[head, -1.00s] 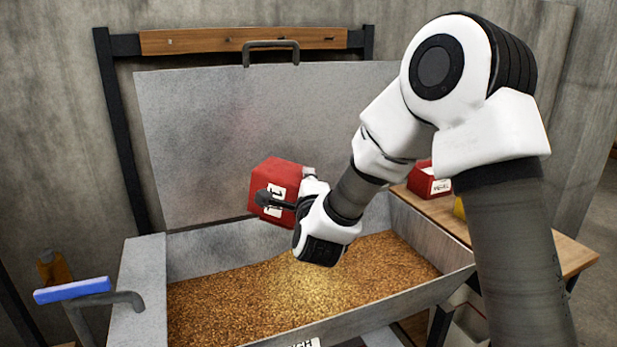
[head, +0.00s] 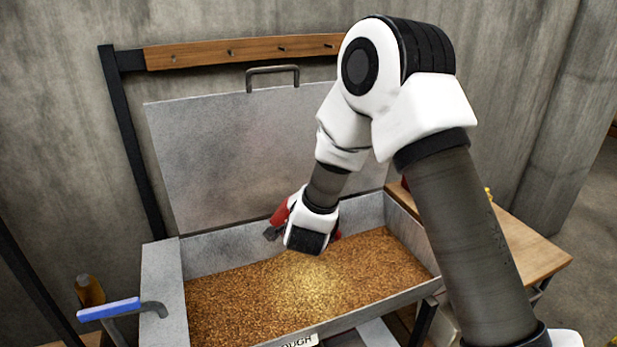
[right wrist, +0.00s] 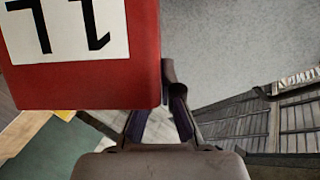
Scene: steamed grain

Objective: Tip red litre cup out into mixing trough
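The red litre cup (head: 282,214) is in the air over the mixing trough, mostly hidden behind my right gripper (head: 278,230) in the head view. In the right wrist view the cup (right wrist: 80,85) fills the upper left, its white 1L label upside down in the picture. My right gripper (right wrist: 165,105) is shut on the cup at its edge, where the handle is hard to make out. The cup's mouth and inside are hidden, and its exact tilt cannot be told. The mixing trough (head: 215,252) holds brown grain with a paler patch in the middle. My left gripper is out of view.
The trough's raised lid (head: 230,150) stands behind the cup. A blue-handled lever (head: 108,309) is at the trough's left. A wooden table (head: 530,248) stands at the right, partly hidden by my right arm.

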